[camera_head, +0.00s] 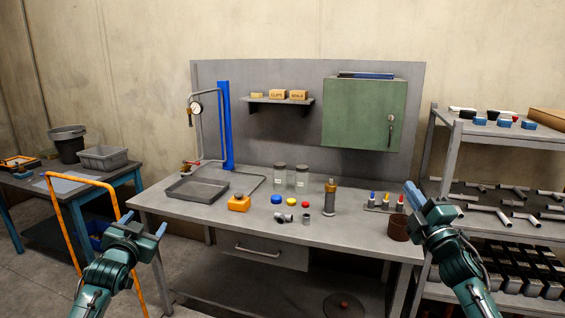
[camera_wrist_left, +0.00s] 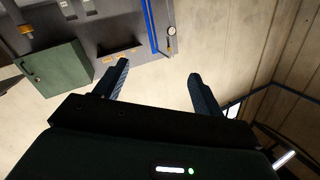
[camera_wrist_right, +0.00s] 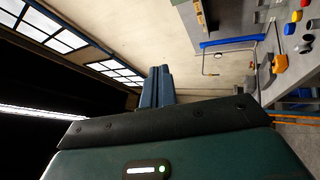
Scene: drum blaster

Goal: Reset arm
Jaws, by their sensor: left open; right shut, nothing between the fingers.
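My left gripper (camera_head: 145,227) is raised in front of the workbench's left end, with its blue fingers apart and nothing between them. The left wrist view shows the same open fingers (camera_wrist_left: 156,90) against the wall. My right gripper (camera_head: 411,190) is raised at the bench's right end, near the shelf rack, and overlaps the brown cup in the picture. In the right wrist view its fingers (camera_wrist_right: 157,86) are together with nothing held. Both arms are clear of the bench top in the picture, though their exact distance from it is hard to tell.
The grey workbench (camera_head: 340,227) holds a tray (camera_head: 197,190), an orange block (camera_head: 238,203), jars, colored caps, a cylinder (camera_head: 330,199) and a brown cup (camera_head: 398,229). A green cabinet (camera_head: 362,114) hangs behind. An orange rail (camera_head: 62,220) stands left; a metal rack (camera_head: 447,150) stands right.

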